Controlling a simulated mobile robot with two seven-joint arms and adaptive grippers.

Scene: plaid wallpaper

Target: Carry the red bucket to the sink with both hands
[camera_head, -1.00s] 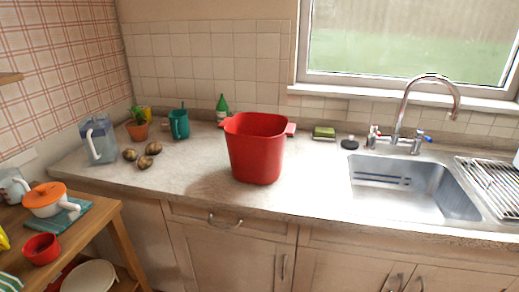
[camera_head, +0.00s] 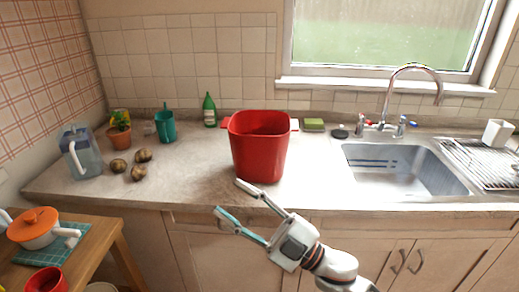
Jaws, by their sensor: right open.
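The red bucket (camera_head: 259,148) stands upright on the counter, left of the sink, with a handle tab showing at each side of its rim. The steel sink (camera_head: 400,170) is set into the counter on the right and looks empty. My right gripper (camera_head: 228,197) is in front of the counter's front edge, below and in front of the bucket. Its two fingers are spread and nothing is between them. It appears apart from the bucket. My left gripper is out of view.
A curved tap (camera_head: 412,72) rises behind the sink. A drying rack (camera_head: 485,163) is at its right. The counter between bucket and sink is clear.

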